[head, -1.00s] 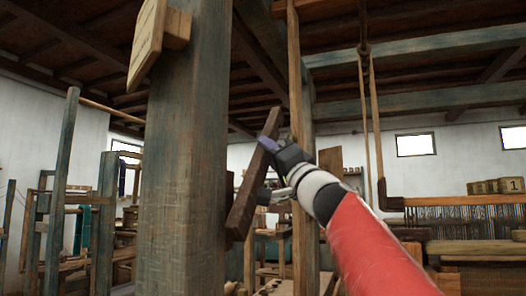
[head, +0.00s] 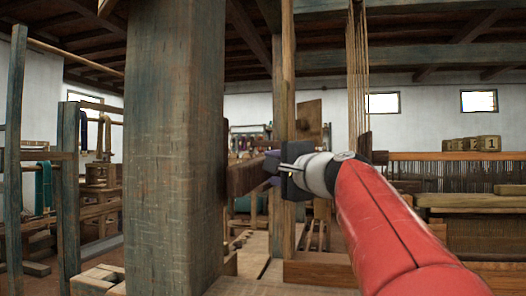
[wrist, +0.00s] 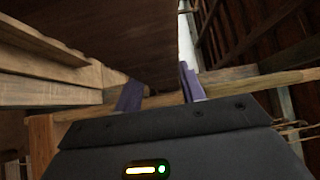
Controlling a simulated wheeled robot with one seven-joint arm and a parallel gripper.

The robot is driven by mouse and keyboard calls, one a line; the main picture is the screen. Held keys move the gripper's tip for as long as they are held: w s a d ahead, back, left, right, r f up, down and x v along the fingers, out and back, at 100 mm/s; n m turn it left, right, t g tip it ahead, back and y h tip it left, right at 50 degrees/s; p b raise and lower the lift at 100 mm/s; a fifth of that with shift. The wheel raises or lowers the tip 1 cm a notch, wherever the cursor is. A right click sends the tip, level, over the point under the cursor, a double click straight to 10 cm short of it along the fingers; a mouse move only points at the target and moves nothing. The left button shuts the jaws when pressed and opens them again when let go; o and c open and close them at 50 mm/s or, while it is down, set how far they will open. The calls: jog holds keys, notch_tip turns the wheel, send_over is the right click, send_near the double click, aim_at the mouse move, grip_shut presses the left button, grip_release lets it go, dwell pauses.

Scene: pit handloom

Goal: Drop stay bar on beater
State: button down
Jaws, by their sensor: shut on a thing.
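The stay bar (head: 247,177) is a dark brown wooden bar, roughly level beside the thick post in the head view. Its left end meets the post's edge in the picture; I cannot tell whether it touches the post or passes behind it. My gripper (head: 272,166) is shut on the bar's right end. In the wrist view the bar (wrist: 130,38) is a broad brown face running up from between the purple fingers of my gripper (wrist: 160,92). I cannot make out for certain which timber is the beater.
The thick weathered post (head: 175,150) stands close in front, left of my gripper. A slimmer post (head: 284,100) stands just behind it. A loom with stretched threads (head: 450,172) is at right. Pale blocks (head: 97,280) lie low at left.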

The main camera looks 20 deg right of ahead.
jog(key=shift+f+m+g, duration=0.4)
jog(key=shift+f, duration=0.35)
jog(key=shift+w+f, duration=0.1)
jog(key=c, duration=0.8)
grip_release()
jog(key=shift+c, duration=0.2)
jog(key=s+d+b, duration=0.1)
jog(key=s, duration=0.7)
jog(key=shift+d, duration=0.15)
